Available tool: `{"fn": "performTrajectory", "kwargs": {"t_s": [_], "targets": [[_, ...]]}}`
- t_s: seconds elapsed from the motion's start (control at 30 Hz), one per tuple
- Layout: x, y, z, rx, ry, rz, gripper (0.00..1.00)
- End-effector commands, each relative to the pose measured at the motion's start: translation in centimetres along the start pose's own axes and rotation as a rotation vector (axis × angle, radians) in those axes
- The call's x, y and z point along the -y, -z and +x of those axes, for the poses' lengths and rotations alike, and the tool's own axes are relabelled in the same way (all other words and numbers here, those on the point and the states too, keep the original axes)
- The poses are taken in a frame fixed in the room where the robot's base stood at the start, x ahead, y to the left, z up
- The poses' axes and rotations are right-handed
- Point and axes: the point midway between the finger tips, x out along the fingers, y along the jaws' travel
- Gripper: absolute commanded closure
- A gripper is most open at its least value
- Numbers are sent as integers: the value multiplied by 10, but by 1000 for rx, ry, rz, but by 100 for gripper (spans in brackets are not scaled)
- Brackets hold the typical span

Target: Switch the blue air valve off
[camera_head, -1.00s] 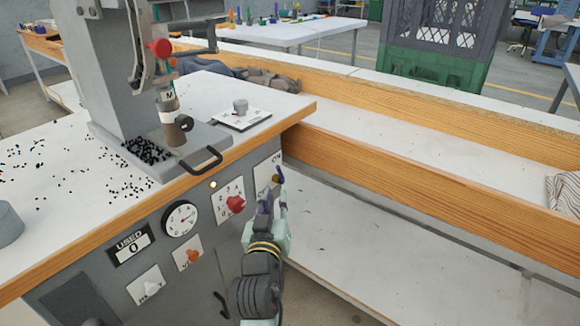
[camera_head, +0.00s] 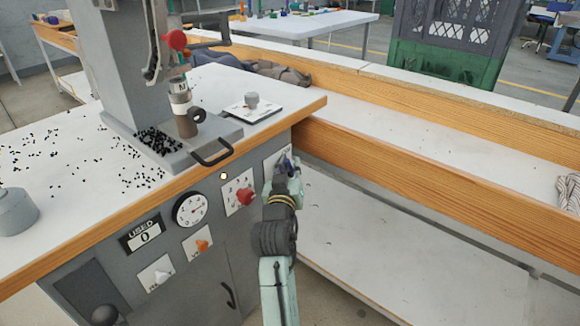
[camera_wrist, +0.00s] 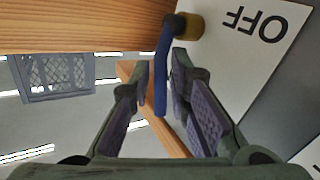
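The blue air valve has a blue lever (camera_wrist: 162,68) on a brass pivot (camera_wrist: 188,26), mounted on a white plate marked OFF (camera_wrist: 268,45); the lettering appears upside down in the wrist view. The lever points down in that picture, away from the OFF mark. My gripper (camera_wrist: 161,78) is open, with one finger on each side of the lever. I cannot tell whether either finger touches it. In the head view, my gripper (camera_head: 284,172) is in front of the valve's white plate (camera_head: 269,163) and hides most of the valve.
A red knob (camera_head: 246,196), a gauge (camera_head: 190,209) and an orange switch (camera_head: 202,245) are on the panel left of my gripper. The wooden bench edge (camera_head: 262,130) overhangs above. A wooden shelf rail (camera_head: 430,195) runs close on the right.

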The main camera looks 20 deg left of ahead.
Motion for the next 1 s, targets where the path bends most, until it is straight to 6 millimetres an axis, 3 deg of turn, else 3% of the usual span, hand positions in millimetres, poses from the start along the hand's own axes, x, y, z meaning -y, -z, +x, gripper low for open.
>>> {"fn": "performTrajectory", "kwargs": {"t_s": [0.3, 1.0], "targets": [[0, 0, 0, 0, 0, 0, 100], [-1, -1, 0, 0, -2, -3, 100]]}}
